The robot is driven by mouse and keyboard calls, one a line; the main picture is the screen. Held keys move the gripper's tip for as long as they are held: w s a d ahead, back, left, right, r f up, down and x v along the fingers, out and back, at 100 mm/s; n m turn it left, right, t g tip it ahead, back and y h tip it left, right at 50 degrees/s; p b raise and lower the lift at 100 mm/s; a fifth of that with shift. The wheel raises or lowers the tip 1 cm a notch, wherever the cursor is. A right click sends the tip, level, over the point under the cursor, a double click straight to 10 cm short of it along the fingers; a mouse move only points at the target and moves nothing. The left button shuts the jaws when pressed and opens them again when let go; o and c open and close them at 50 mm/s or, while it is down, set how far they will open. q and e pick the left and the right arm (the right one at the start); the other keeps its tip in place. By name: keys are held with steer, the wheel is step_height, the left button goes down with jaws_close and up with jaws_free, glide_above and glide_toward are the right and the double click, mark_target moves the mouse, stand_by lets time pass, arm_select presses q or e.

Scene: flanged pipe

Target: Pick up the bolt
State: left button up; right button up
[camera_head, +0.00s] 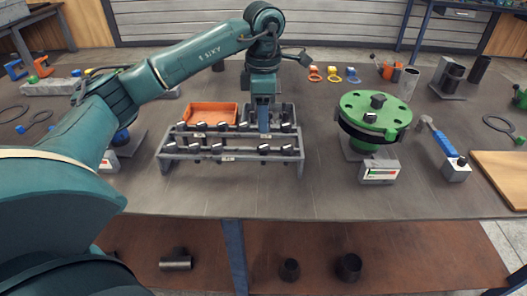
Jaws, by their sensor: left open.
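Several bolts with dark heads (216,148) stand in two rows in a grey rack (168,159) at the middle of the table. My left arm comes in from the left and bends down over the rack. My left gripper (264,125) points down at the rack's back row, right of its middle. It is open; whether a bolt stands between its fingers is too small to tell. A green round flange (394,108) with holes sits on a stand to the right. Some dark bolt heads (377,100) show on the flange. My right gripper is not in view.
An orange tray (209,108) lies behind the rack. A small grey box with a display (379,172) stands before the flange. A blue-handled hammer (438,137) and a wooden board (505,175) lie at right. The front table strip is clear.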

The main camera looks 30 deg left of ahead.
mark_target(264, 146)
arm_select(q)
step_height(264, 146, down, 8)
steer(key=shift+s+d+f+p, duration=0.15)
steer(key=shift+f+p, duration=0.1)
steer(key=shift+p, duration=0.3)
steer(key=shift+c, duration=0.5)
steer(key=shift+r, duration=0.1)
jaws_close()
